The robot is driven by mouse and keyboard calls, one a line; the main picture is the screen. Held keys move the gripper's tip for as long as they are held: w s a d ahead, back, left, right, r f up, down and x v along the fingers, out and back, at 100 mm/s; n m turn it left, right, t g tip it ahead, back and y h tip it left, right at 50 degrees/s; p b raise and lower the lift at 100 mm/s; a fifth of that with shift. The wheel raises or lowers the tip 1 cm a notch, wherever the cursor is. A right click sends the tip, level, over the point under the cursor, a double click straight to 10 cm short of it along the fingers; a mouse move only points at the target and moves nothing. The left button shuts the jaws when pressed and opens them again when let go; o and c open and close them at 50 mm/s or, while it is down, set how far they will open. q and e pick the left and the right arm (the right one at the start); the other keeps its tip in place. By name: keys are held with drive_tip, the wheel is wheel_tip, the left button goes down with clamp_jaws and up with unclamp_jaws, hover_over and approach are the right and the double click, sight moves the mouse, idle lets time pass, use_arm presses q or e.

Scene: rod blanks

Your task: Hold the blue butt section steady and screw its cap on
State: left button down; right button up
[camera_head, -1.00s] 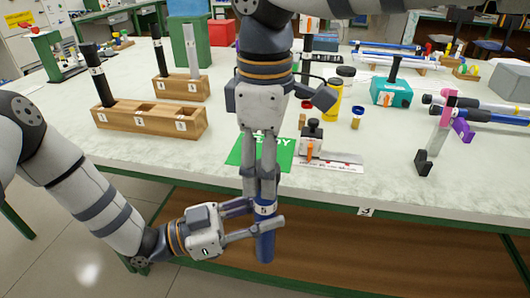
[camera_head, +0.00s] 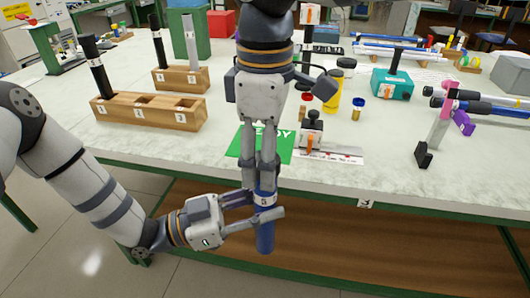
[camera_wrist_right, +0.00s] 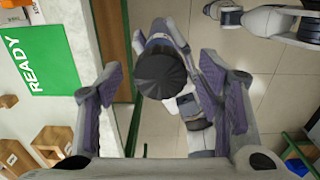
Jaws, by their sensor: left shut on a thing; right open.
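The blue butt section (camera_head: 265,238) stands upright in the air in front of the table's front edge. My left gripper (camera_head: 258,208) is shut on it from the side, below a white numbered label. A black ribbed cap (camera_wrist_right: 161,75) sits at its top end in the right wrist view. I cannot tell how far it is threaded. My right gripper (camera_head: 259,183) points straight down over the section. In the right wrist view its open fingers (camera_wrist_right: 167,78) stand on both sides of the cap, with gaps visible. In the head view the fingers hide the cap.
A green READY mat (camera_head: 250,150) lies near the table edge behind my right gripper. A small clamp device (camera_head: 312,132) stands right of it. Wooden numbered blocks (camera_head: 180,119) stand at left with upright rods. A teal box (camera_head: 391,86) and more rods are at right.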

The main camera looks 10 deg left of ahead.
wheel_tip(320, 180, up, 12)
idle(0.4)
